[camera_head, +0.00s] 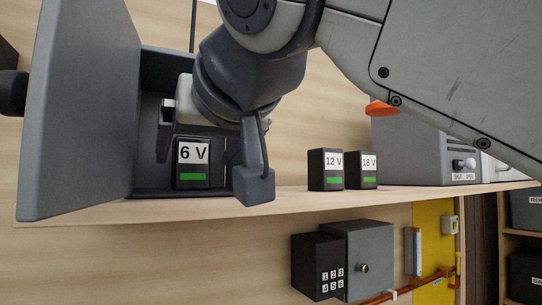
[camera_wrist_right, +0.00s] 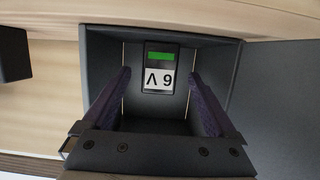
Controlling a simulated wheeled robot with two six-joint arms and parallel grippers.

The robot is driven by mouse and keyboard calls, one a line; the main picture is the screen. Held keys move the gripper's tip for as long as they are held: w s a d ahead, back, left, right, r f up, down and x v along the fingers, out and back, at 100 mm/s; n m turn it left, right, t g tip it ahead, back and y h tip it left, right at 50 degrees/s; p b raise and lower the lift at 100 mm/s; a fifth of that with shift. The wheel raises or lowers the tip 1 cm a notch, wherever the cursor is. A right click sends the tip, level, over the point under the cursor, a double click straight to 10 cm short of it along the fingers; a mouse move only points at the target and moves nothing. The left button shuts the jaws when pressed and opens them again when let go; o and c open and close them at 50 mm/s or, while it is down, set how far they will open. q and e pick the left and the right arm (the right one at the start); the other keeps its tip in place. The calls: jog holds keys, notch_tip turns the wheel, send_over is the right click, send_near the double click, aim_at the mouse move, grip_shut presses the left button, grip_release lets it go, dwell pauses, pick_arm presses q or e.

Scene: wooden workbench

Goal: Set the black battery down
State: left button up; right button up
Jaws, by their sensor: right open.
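A black battery (camera_head: 193,162) with a white "6 V" label and a green bar stands upright inside an open grey box (camera_head: 144,120) on the bench. The same battery (camera_wrist_right: 160,66) shows upside down in the right wrist view, within the box (camera_wrist_right: 215,66). My right gripper (camera_head: 200,150) reaches into the box and is open. In the wrist view its fingers (camera_wrist_right: 160,92) stand apart on either side of the battery, with clear gaps between. My left gripper is in neither view.
The box's grey door (camera_head: 80,110) stands open at the left. Black "12 V" (camera_head: 325,170) and "18 V" (camera_head: 361,170) batteries stand on the bench to the right. A grey device (camera_head: 420,150) stands beyond them. Bare bench lies between the box and the 12 V battery.

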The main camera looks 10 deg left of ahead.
jog(key=shift+v, duration=1.35)
